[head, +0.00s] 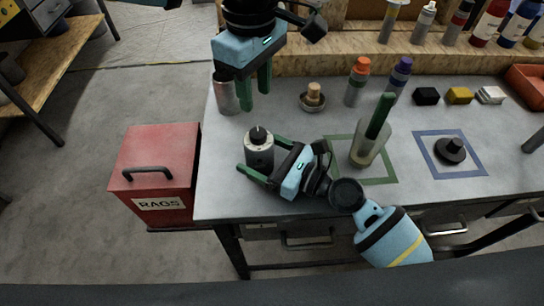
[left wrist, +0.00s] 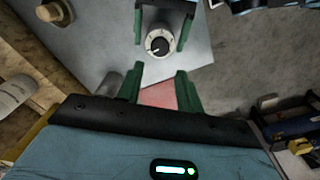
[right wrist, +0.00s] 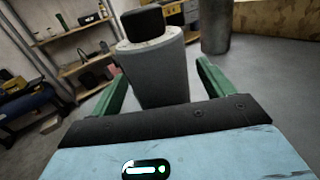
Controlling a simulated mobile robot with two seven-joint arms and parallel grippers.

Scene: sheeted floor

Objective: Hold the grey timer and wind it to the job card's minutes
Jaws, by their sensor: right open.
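The grey timer (head: 260,153) stands upright near the left edge of the workbench, with a white dial and a black knob on top. My right gripper (head: 256,173) is open, low at the timer, with its fingers on either side of it. The right wrist view shows the timer (right wrist: 158,75) between the spread fingers, with a gap beside the right finger. My left gripper (head: 257,92) is open and empty, pointing down above the bench behind the timer. The left wrist view shows the dial (left wrist: 158,42) beyond its fingertips. I cannot make out a job card.
A grey can (head: 227,95) stands close to the left gripper. A brass-coloured knobbed piece (head: 313,98), bottles (head: 357,82) and a beaker with a green handle (head: 368,145) stand to the right. A red rags bin (head: 158,165) is left of the bench.

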